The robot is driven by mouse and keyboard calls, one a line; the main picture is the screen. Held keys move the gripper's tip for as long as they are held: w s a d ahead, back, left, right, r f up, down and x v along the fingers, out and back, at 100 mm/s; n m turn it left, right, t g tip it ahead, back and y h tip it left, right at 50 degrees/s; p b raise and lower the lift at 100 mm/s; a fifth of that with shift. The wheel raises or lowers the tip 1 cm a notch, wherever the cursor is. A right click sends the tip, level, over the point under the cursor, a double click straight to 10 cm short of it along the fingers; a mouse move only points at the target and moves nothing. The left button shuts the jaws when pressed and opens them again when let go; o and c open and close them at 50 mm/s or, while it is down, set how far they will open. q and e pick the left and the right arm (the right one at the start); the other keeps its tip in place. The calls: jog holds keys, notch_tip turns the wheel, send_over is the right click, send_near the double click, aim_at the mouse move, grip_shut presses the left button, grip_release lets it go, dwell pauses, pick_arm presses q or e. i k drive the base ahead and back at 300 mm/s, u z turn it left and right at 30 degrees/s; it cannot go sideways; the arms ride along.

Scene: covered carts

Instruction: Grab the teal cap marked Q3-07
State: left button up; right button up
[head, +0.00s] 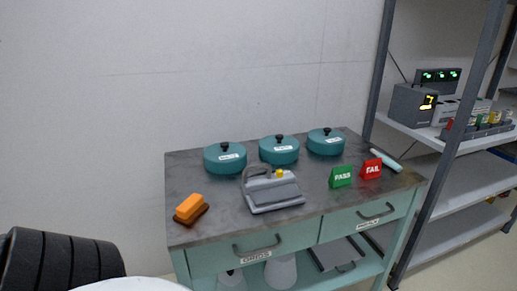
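Three teal caps with black knobs stand in a row along the back of the grey-topped cart: a left cap (220,163), a middle cap (272,157) and a right cap (320,148). The label print is too small to read, so I cannot tell which one is Q3-07. All three sit upright on the cart top, apart from each other. Neither of my grippers is in view.
On the cart top (330,209) are an orange-brown brush (189,209), a grey device with a handle and yellow button (273,195), a green PASS sign (340,177), a red FAIL sign (371,169) and a pale cylinder (388,160). A metal shelf (465,176) stands at right.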

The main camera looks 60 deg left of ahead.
aim_at(278, 150)
jog(key=u, duration=1.8)
